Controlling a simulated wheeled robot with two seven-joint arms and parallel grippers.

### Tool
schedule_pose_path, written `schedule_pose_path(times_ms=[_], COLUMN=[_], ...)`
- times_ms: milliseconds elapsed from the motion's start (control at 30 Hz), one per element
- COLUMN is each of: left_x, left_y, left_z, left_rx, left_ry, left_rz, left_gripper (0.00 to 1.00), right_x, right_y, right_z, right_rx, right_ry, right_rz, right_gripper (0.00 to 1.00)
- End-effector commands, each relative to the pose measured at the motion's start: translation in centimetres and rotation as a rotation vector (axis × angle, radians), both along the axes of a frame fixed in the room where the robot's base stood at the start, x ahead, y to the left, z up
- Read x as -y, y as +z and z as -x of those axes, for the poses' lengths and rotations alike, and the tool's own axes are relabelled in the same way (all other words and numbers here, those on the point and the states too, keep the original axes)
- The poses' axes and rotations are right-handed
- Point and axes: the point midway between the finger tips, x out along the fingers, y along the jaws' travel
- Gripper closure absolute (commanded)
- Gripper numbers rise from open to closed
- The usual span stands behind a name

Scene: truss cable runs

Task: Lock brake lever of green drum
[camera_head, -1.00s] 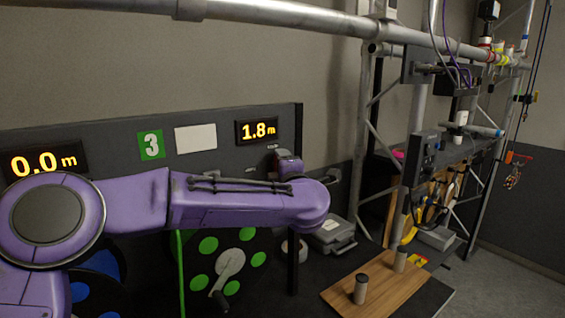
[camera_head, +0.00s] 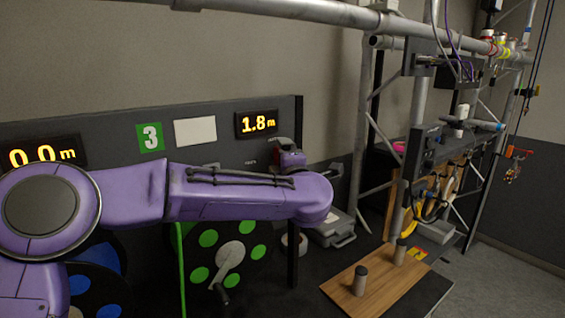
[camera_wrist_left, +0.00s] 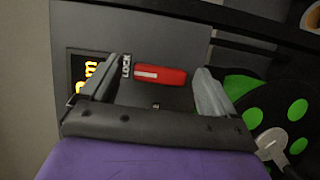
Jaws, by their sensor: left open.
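The green drum (camera_head: 207,243), a black disc with green spots and a grey crank, stands below the panel, partly behind my purple left arm. Its brake lever (camera_wrist_left: 172,76) is a red handle on the grey panel in the left wrist view, beside a LOCK label (camera_wrist_left: 126,66). My left gripper (camera_wrist_left: 156,70) is open, its two fingers on either side of the lever; I cannot tell if either touches it. In the head view my left wrist (camera_head: 291,160) is at the panel's right end, and the lever is hidden there. My right gripper is not in view.
The 1.8 m display (camera_head: 257,123) and a green 3 sign (camera_head: 150,138) are on the panel (camera_head: 225,155). A blue-spotted drum (camera_head: 97,280) is at left. A truss pipe (camera_head: 290,14) crosses above. A wooden board (camera_head: 345,300) with two cylinders lies at right.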

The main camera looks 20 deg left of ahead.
Motion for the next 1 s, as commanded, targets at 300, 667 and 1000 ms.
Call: schedule_pose_path(times_ms=[300,667,1000], left_x=[3.7,4.8,4.8], left_y=[-0.4,0.1,4.3], left_z=[6.4,8.3,8.3], left_rx=[0.004,0.001,0.003], left_ry=[-0.003,0.000,-0.001], left_rz=[-0.003,-0.002,-0.001], left_gripper=[0.11,0.11,0.11], right_x=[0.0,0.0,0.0], right_y=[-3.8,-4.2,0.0], right_z=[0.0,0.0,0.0], right_rx=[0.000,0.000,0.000], right_ry=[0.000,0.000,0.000], right_rz=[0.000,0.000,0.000], right_gripper=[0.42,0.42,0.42])
